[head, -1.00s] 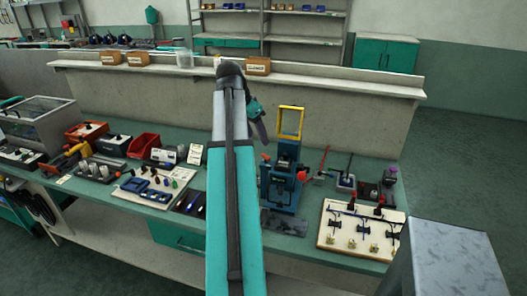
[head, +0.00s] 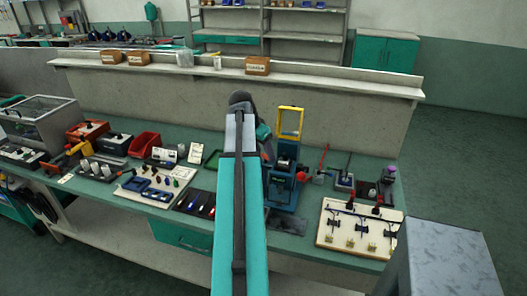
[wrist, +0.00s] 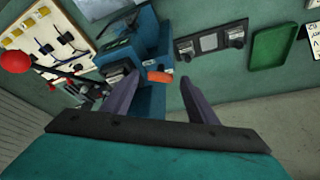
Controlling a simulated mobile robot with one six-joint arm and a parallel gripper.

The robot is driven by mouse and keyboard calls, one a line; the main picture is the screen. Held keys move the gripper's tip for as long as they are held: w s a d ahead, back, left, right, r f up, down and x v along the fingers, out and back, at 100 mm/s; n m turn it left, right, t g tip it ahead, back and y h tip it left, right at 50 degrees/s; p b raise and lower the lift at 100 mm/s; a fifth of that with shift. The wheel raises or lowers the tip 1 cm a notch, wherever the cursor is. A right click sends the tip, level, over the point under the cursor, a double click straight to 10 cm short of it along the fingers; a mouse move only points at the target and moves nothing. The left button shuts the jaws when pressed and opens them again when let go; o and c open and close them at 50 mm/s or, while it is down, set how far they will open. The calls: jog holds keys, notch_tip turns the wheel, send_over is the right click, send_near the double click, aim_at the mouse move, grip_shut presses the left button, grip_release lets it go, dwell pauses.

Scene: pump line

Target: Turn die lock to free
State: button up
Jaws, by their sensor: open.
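The blue press (head: 284,180) with a yellow frame on top stands on the bench, right of my arm in the head view. In the wrist view, the press (wrist: 150,50) lies ahead of my gripper. A short orange handle (wrist: 160,76), perhaps the die lock, sticks out from the press. My gripper (wrist: 161,82) is open, its two dark fingers apart, with the orange handle showing between the fingertips; I cannot tell how far beyond them it is. No contact is visible. In the head view, my arm hides the fingers and this handle.
A red ball knob (wrist: 15,61) on a dark lever is at the left of the wrist view. A pale board with cables (head: 358,228) lies right of the press. A green tray (wrist: 273,47) and a dark panel with two knobs (wrist: 210,43) lie to the wrist view's right.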

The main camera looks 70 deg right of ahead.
jog(key=shift+d+f, duration=0.1)
jog(key=shift+f, duration=0.1)
jog(key=c, duration=1.1)
jog(key=shift+o, duration=0.2)
jog(key=shift+s+n, duration=0.15)
jog(key=shift+n, duration=0.35)
jog(key=shift+s+n+t, duration=0.1)
jog(key=shift+n+t, duration=0.4)
jog(key=shift+n, duration=0.3)
jog(key=shift+s+n+t, duration=0.1)
jog(key=shift+n+t, duration=0.5)
jog(key=shift+n, duration=1)
